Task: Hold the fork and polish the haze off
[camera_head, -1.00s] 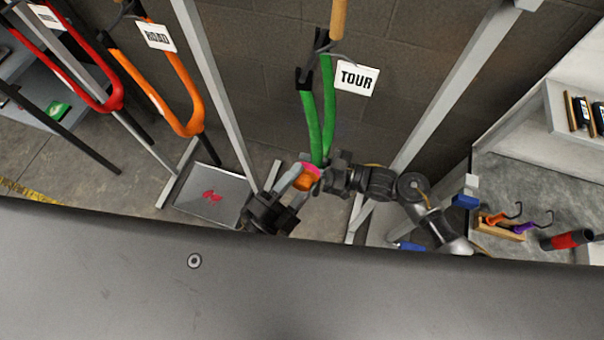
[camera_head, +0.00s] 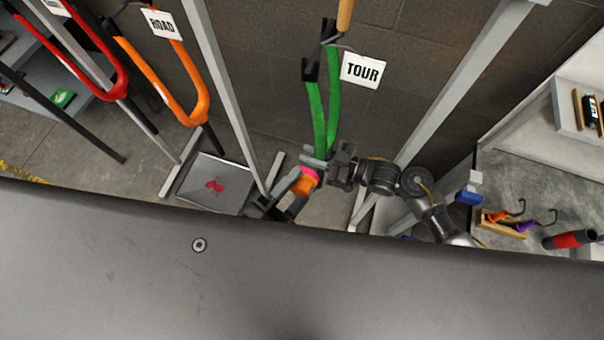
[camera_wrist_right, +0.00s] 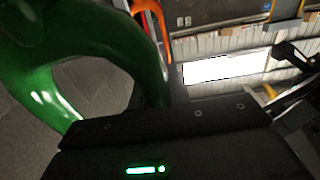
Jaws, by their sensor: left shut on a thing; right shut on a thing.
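In the right wrist view the glossy green fork (camera_wrist_right: 143,50) fills the left side, close to the camera. My left gripper (camera_head: 296,184) is just below and left of it, shut on a small pink and orange pad (camera_head: 306,185). The pad is close to the fork's lower end; I cannot tell whether it touches. I cannot make out any haze.
An orange fork (camera_head: 185,105) with a ROAD tag and a red fork (camera_head: 110,80) hang at the left. Grey posts (camera_head: 225,95) stand on both sides of the green fork. A grey panel (camera_head: 213,185) lies low left. A bench (camera_head: 520,175) with hooks stands right.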

